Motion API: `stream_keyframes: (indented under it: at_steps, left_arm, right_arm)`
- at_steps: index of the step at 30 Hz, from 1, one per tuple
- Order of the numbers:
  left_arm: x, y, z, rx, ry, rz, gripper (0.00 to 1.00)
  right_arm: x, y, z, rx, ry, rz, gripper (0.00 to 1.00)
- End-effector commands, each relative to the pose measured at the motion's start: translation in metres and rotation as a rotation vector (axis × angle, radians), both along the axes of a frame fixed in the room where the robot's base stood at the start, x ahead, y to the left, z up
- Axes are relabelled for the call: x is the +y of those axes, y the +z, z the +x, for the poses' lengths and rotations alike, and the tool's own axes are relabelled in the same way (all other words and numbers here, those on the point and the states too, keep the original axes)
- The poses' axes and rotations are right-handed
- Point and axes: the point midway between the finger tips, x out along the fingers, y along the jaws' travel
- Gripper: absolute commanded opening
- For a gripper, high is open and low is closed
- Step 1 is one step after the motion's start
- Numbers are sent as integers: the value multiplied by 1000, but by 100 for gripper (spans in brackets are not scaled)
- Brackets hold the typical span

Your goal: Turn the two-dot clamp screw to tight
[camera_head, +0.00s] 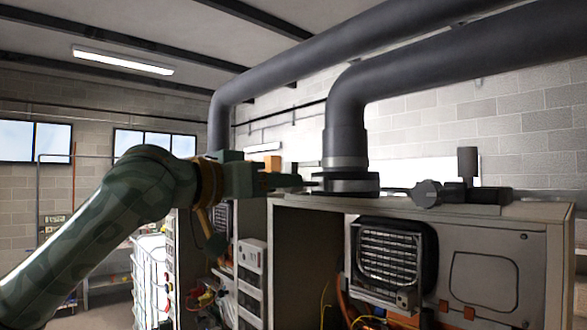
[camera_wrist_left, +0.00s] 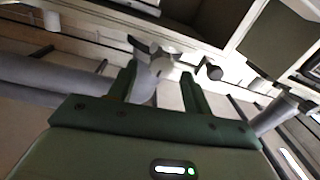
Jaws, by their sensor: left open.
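A dark grey pipe drops onto the cabinet top, with a round flanged collar (camera_head: 345,182) at its foot. My left gripper (camera_head: 299,181) points right at the left side of this collar, close to it; contact cannot be told. In the left wrist view my left gripper (camera_wrist_left: 158,78) is open, with two green fingers apart. A pale grey winged piece (camera_wrist_left: 160,66), perhaps a clamp screw, shows between and beyond the fingertips. A dark round knob (camera_wrist_left: 213,72) shows right of it. No dot marks are readable, so I cannot tell which is the two-dot screw. My right gripper is out of view.
A grey round knob (camera_head: 428,193) and a dark block with an upright cylinder (camera_head: 467,163) stand right of the collar on the cabinet top (camera_head: 540,208). Another thick pipe (camera_head: 235,95) runs overhead behind. The cabinet front is open, showing a vented unit (camera_head: 392,258) and wires.

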Motion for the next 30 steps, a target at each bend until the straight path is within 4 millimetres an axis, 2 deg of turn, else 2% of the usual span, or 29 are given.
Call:
stream_keyframes:
  at_steps: [1,7,18,19,23,24,30]
  left_arm:
    - [-8,4,8,3,-2,-1,50]
    - [-26,2,28,1,0,-1,50]
    - [-30,0,34,-1,1,0,50]
    - [-30,0,34,-1,1,0,44]
    - [-30,0,33,-1,1,0,8]
    - [-30,0,34,-1,1,0,5]
    - [-30,0,33,-51,2,50,5]
  right_arm:
    - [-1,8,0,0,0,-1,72]
    - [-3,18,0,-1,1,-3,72]
    - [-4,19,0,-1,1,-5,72]
    - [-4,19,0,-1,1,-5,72]
    - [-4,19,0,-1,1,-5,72]
    - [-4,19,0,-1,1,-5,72]
    - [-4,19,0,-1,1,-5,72]
